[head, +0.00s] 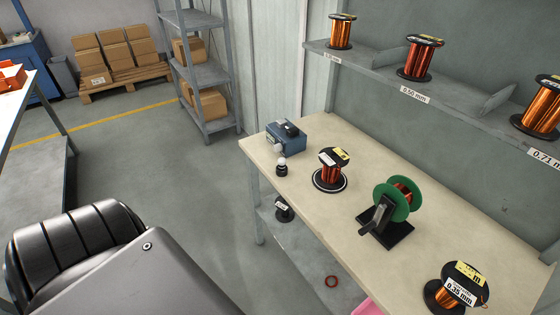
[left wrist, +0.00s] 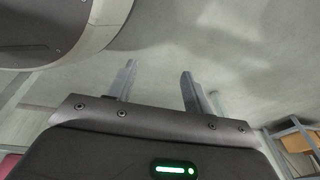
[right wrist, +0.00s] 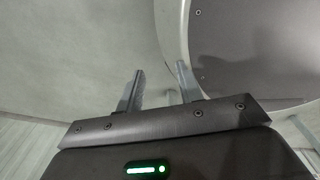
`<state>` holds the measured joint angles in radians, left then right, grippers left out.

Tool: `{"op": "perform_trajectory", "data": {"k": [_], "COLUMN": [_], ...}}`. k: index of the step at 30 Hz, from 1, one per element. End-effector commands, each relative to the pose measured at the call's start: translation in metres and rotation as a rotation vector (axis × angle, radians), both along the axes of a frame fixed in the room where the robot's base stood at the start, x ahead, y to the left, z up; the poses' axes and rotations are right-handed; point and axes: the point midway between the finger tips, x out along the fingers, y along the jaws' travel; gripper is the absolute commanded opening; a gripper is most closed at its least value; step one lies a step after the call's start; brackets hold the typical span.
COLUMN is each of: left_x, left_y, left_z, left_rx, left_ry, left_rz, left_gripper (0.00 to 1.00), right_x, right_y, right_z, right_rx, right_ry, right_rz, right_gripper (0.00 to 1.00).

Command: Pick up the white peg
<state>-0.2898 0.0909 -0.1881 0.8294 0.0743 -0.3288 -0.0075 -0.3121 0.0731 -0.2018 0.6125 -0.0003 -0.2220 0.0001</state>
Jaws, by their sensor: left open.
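No clear white peg shows in any view. The nearest match is a small white-topped piece (head: 282,163) on a dark base, upright near the left end of the workbench (head: 420,265) in the head view; I cannot tell whether it is the peg. My left gripper (left wrist: 158,72) shows in the left wrist view with its fingers apart and nothing between them. My right gripper (right wrist: 160,72) shows in the right wrist view, also with its fingers apart and empty. Neither gripper shows in the head view, and both are away from the bench top.
A blue box (head: 287,138), a copper spool on a round stand (head: 331,172), a green reel (head: 391,200) and a 0.35 mm spool (head: 457,288) stand on the bench. A wall shelf (head: 375,66) holds more spools. A red ring (head: 331,282) lies below.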

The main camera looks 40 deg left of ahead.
Motion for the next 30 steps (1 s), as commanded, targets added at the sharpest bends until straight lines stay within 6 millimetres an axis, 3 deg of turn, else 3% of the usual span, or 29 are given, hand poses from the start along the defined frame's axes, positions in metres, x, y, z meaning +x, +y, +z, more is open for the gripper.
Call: {"op": "perform_trajectory", "data": {"k": [1,3,5,6,9,12,15,18,22,24,30], "left_x": [0.048,0.110,0.160,0.189,0.241,0.269,0.284,0.292,0.297,0.317,0.353], "left_y": [0.004,0.012,0.019,0.024,0.033,0.039,0.043,0.045,0.047,0.062,0.100], "left_z": [0.036,0.086,0.139,0.175,0.261,0.331,0.386,0.427,0.469,0.476,0.510], "left_rx": [0.019,0.048,0.065,0.072,0.068,0.049,0.023,-0.004,-0.035,-0.009,0.056], "left_ry": [-0.074,-0.167,-0.251,-0.304,-0.419,-0.506,-0.569,-0.618,-0.666,-0.734,-0.898], "left_rz": [0.020,0.062,0.109,0.143,0.222,0.287,0.336,0.371,0.405,0.453,0.573], "left_gripper": [0.51,0.51,0.51,0.51,0.51,0.51,0.51,0.51,0.51,0.51,0.51], "right_x": [-0.005,-0.006,-0.003,0.001,0.015,0.025,0.025,0.022,0.015,0.013,0.010], "right_y": [-0.002,-0.003,-0.004,-0.005,-0.006,-0.006,-0.007,-0.008,-0.008,-0.008,-0.008], "right_z": [0.016,0.028,0.039,0.046,0.059,0.069,0.076,0.081,0.087,0.085,0.087], "right_rx": [-0.003,-0.004,-0.005,-0.006,-0.006,-0.005,-0.006,-0.007,-0.008,-0.008,-0.008], "right_ry": [0.007,0.007,0.004,-0.001,-0.022,-0.037,-0.037,-0.033,-0.024,-0.021,-0.015], "right_rz": [0.001,0.002,0.002,0.002,0.002,0.002,0.001,0.001,0.000,0.000,0.000], "right_gripper": [0.36,0.36,0.36,0.36,0.36,0.36,0.36,0.36,0.36,0.36,0.36]}}
